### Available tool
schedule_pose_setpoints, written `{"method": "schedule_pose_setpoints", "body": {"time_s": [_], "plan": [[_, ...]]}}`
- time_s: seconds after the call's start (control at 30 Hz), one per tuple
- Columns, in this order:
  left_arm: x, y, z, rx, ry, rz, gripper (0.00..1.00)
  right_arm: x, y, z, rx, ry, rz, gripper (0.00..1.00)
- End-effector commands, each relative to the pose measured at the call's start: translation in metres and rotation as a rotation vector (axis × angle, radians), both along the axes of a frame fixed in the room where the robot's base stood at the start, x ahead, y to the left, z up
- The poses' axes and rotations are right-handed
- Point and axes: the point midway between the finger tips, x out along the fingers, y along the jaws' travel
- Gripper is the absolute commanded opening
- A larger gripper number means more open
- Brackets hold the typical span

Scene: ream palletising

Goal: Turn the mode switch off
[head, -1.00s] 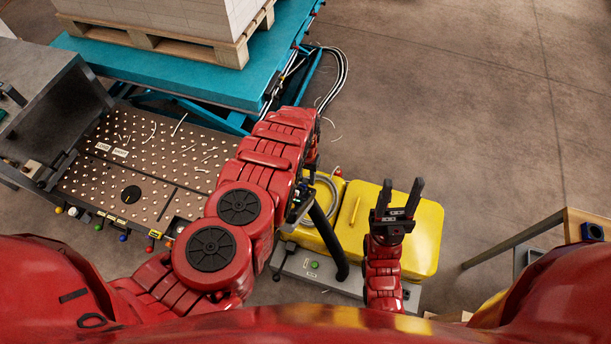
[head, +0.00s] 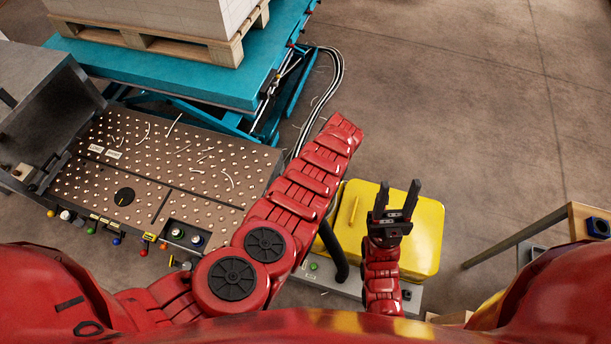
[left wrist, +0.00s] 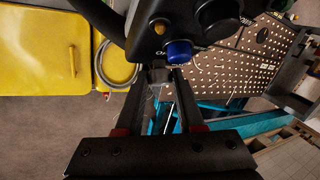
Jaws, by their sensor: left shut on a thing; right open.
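My left gripper (left wrist: 160,74) shows in the left wrist view, its two dark fingers closed on a small dark piece just below a blue knob (left wrist: 180,51). The piece seems to be the mode switch (left wrist: 159,65); the fingertips cover most of it. It sits at the edge of a dark control box (left wrist: 145,45), which also carries a brass-coloured knob and black round parts. In the head view my left forearm hides the left gripper and the switch. My right gripper (head: 399,190) is open and empty above a yellow cover.
A ball-studded table (head: 150,165) with coloured knobs along its front edge stands left. Behind it, a teal lift table (head: 150,80) bears a wooden pallet (head: 160,42) with a white stack. The yellow cover (head: 425,235) lies beneath my right gripper. Floor at upper right is clear.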

Motion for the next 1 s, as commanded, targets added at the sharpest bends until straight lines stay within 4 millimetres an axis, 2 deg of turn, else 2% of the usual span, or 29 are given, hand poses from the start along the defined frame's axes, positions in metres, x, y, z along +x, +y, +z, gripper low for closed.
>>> {"method": "schedule_pose_setpoints", "body": {"time_s": [0.5, 0.53, 0.67, 1.0], "plan": [[0.0002, -0.0005, 0.0005, 0.007, -0.003, 0.007, 0.0, -0.0001, 0.0, -0.0015, 0.0, 0.0, 0.0, 0.5], [0.0003, -0.0005, 0.0005, 0.007, -0.003, 0.007, 0.42, -0.0001, 0.0, -0.0015, 0.0, 0.0, 0.0, 0.5], [0.0001, -0.0004, 0.0003, 0.007, -0.002, 0.007, 0.66, -0.0001, 0.0, -0.0015, 0.0, 0.0, 0.0, 0.5], [0.0, -0.0014, 0.0029, 0.007, -0.002, 0.006, 0.67, 0.0, 0.0, 0.0, 0.0, 0.0, 0.0, 0.5]]}}
